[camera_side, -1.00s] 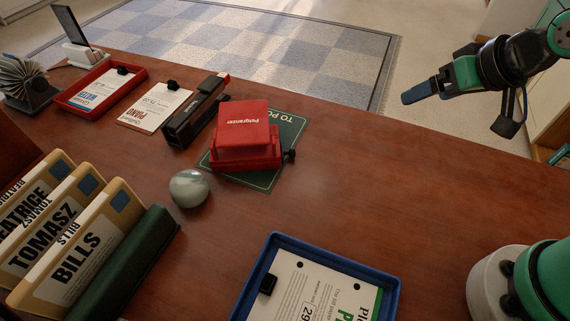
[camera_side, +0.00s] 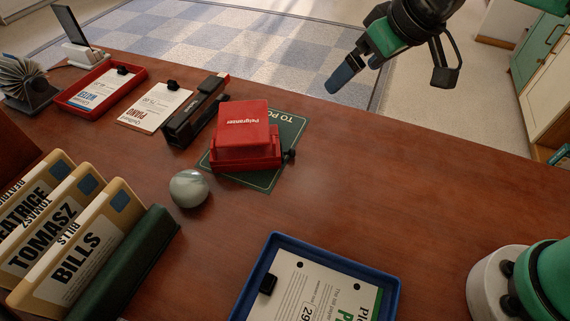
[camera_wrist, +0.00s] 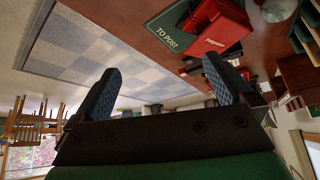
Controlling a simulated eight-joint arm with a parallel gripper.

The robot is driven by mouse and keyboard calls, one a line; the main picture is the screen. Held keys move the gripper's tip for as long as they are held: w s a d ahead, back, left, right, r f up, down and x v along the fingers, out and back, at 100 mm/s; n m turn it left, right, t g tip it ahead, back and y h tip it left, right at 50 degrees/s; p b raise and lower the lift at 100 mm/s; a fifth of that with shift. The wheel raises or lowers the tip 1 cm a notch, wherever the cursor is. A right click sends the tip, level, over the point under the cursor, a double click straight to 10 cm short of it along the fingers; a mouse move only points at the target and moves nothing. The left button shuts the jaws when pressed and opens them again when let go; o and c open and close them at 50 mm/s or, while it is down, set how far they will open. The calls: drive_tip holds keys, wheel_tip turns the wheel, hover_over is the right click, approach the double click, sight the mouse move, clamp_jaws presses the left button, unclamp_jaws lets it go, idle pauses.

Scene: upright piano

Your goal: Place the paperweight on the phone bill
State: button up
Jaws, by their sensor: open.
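The paperweight (camera_side: 189,188) is a pale, glassy grey-green ball standing on the brown desk, left of centre. In the wrist view a rounded greenish thing (camera_wrist: 277,10) at the top edge looks like it, partly cut off. A printed bill (camera_side: 305,288) with a black clip lies in the blue tray at the front; its text is cut off, so I cannot tell if it is the phone bill. My gripper (camera_side: 346,80) is raised beyond the desk's far edge, well apart from the paperweight. In the wrist view its two blue fingers (camera_wrist: 160,76) are spread, with nothing between them.
A red machine (camera_side: 245,138) sits on a green "TO POST" mat (camera_side: 287,150). Behind are a black stapler-like tool (camera_side: 194,112), a "PIANO" paper (camera_side: 153,110) and a red tray (camera_side: 72,101). Upright folders (camera_side: 78,258) stand front left. The desk's right middle is clear.

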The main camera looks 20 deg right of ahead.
drive_tip(key=w+a+f+n+g+y, duration=0.1)
drive_tip(key=w+a+n+g, duration=0.15)
drive_tip(key=a, duration=1.05)
drive_tip(key=n, duration=0.3)
approach(187, 180)
drive_tip(key=x, duration=1.1)
drive_tip(key=shift+a+f, duration=0.1)
drive_tip(key=shift+f, duration=0.1)
clamp_jaws()
drive_tip(key=shift+r, duration=0.1)
